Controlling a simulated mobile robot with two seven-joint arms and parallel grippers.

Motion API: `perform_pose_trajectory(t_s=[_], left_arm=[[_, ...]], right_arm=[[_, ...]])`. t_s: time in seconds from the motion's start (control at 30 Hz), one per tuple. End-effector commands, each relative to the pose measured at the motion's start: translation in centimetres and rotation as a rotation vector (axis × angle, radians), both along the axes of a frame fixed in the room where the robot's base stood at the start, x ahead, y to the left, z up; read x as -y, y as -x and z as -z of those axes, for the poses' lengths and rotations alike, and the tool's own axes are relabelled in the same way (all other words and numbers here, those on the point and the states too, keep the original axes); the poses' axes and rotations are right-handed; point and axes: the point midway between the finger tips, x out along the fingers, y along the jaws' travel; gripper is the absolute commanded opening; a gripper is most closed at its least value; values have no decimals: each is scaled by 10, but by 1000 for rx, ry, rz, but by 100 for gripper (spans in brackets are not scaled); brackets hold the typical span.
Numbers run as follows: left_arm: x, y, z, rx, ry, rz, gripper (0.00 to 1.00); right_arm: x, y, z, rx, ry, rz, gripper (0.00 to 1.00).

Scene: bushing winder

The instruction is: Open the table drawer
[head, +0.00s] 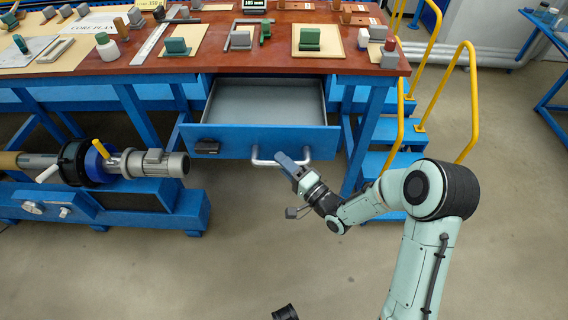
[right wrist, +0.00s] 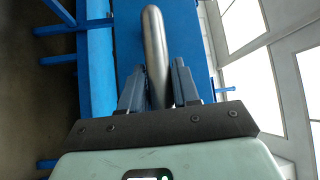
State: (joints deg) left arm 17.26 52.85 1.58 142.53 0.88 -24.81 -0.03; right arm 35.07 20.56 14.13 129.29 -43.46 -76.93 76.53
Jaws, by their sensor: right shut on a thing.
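The table drawer (head: 262,139) has a blue front and a grey inside. It stands pulled out from under the brown table top (head: 270,62), and its inside looks empty. A metal bar handle (head: 265,161) is on the drawer front. My right gripper (head: 283,160) is at the handle's right half. In the right wrist view the handle (right wrist: 154,45) runs between the two fingers of my right gripper (right wrist: 160,85), which are shut on it. My left gripper is not clearly visible in any view.
Blocks, bottles and papers lie on the table top. A motor unit (head: 150,163) on a blue frame stands to the left of the drawer. Blue steps (head: 385,162) with yellow rails (head: 473,100) stand to the right. The floor (head: 250,240) in front is mostly clear.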

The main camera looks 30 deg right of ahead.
Motion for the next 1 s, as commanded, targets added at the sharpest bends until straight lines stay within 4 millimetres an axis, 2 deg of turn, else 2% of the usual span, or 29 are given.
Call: perform_pose_trajectory(t_s=[0.27, 0.3, 0.37, 0.63, 0.77, 0.87, 1.0], left_arm=[[0, 0, 0, 0, 0, 0, 43], [0, 0, 0, 0, 0, 1, 43], [0, 0, 0, 0, 0, 0, 43], [0, 0, 0, 0, 0, 0, 43], [0, 0, 0, 0, 0, 0, 43], [0, 0, -1, 0, 0, 0, 43], [0, 0, -1, -1, 0, 0, 43]], right_arm=[[1, 0, 0, 1, 0, 2, 0], [1, 0, 0, 1, 0, 2, 34], [1, 0, 0, 1, 0, 2, 51], [1, 0, 0, 1, 1, 1, 51], [3, 7, 1, 1, 0, 3, 51], [7, 22, 3, -1, 1, 4, 51], [15, 52, 7, -3, 0, 5, 51]])
